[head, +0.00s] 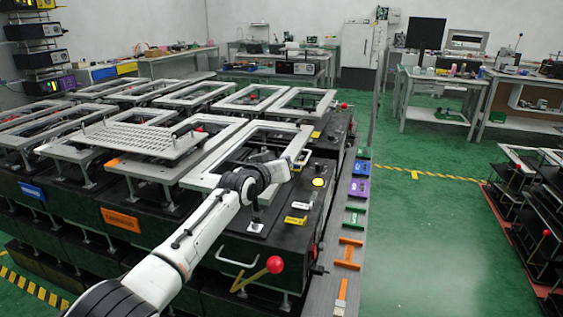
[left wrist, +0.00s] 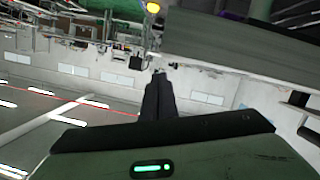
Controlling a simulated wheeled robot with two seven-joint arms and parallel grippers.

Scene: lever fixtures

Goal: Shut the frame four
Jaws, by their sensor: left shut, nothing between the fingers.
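Several light grey rectangular frames sit on black lever fixtures in the head view; I cannot read which is number four. The nearest right frame (head: 292,133) is tilted up above its black box. My left gripper (left wrist: 158,76) is shut and empty, its dark fingers together in the left wrist view. In the head view my white left arm reaches up to this frame's near right side, and the hand overlaps the frame's edge; I cannot tell whether they touch. A grey bar (left wrist: 235,45) crosses close by in the wrist view. My right gripper is out of view.
A red ball lever (head: 275,264) sticks out of the near box front. A yellow button (head: 319,182) is on the box top. A perforated plate (head: 130,138) lies over neighbouring frames. A grey rail with coloured brackets (head: 349,250) runs along the right.

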